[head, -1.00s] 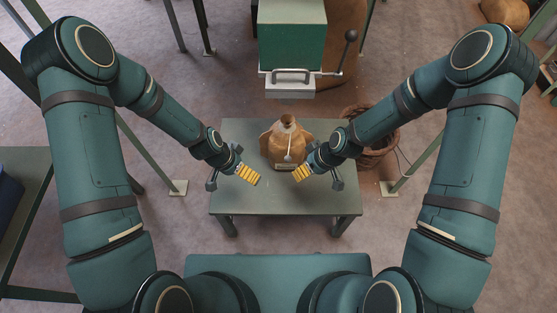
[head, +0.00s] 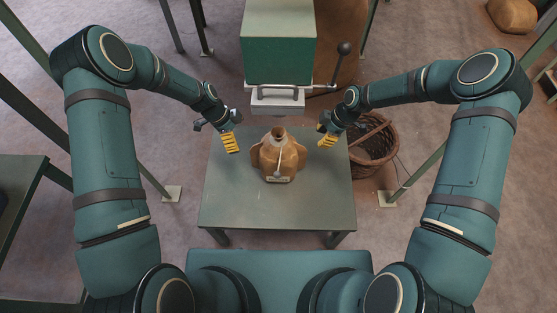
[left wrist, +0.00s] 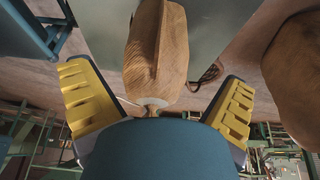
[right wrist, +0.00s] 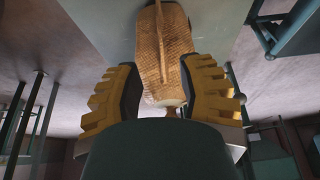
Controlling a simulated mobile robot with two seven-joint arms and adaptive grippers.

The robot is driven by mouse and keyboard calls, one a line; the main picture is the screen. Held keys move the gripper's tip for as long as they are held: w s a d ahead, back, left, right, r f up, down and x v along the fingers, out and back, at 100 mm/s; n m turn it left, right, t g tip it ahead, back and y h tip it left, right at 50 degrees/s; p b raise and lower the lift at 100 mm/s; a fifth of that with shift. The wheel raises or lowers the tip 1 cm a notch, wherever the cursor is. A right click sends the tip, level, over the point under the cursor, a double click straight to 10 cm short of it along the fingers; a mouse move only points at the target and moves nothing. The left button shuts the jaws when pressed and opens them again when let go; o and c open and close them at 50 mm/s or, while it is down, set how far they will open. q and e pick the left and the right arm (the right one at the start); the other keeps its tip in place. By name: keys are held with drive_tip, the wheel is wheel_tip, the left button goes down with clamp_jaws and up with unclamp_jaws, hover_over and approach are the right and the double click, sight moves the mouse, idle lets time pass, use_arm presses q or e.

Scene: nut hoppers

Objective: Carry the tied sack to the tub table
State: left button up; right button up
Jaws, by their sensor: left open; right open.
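The tied sack (head: 279,160) is brown, with a narrow neck, side lobes and a pale cord and tag on its front. It stands upright on a small grey-green table (head: 235,205). My left gripper (head: 230,143) is open and empty, apart from the sack on its left. My right gripper (head: 327,139) is open and empty, apart from the sack on its right. I cannot tell which table is the tub table.
A green hopper (head: 278,55) with a handled front and side lever stands behind the small table. A wicker basket (head: 375,150) sits on the floor at its right. Another table (head: 15,190) is at the left edge. Another brown sack (head: 512,14) lies far right.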

sight(303, 155)
use_arm(q)
drive_tip(key=x, duration=1.3)
drive_tip(key=shift+f, duration=0.3)
use_arm(e)
drive_tip(key=x, duration=1.3)
drive_tip(key=shift+w+f, duration=0.1)
drive_tip(key=shift+f, duration=0.2)
use_arm(q)
drive_tip(key=shift+c, duration=0.3)
use_arm(e)
drive_tip(key=shift+o, duration=0.3)
use_arm(q)
drive_tip(key=c, duration=0.5)
use_arm(e)
drive_tip(key=c, duration=0.5)
use_arm(q)
drive_tip(key=c, duration=0.5)
use_arm(e)
clamp_jaws()
use_arm(q)
drive_tip(key=shift+d, duration=0.1)
clamp_jaws()
use_arm(e)
drive_tip(key=shift+a, duration=0.1)
use_arm(q)
drive_tip(key=shift+d+r, duration=0.1)
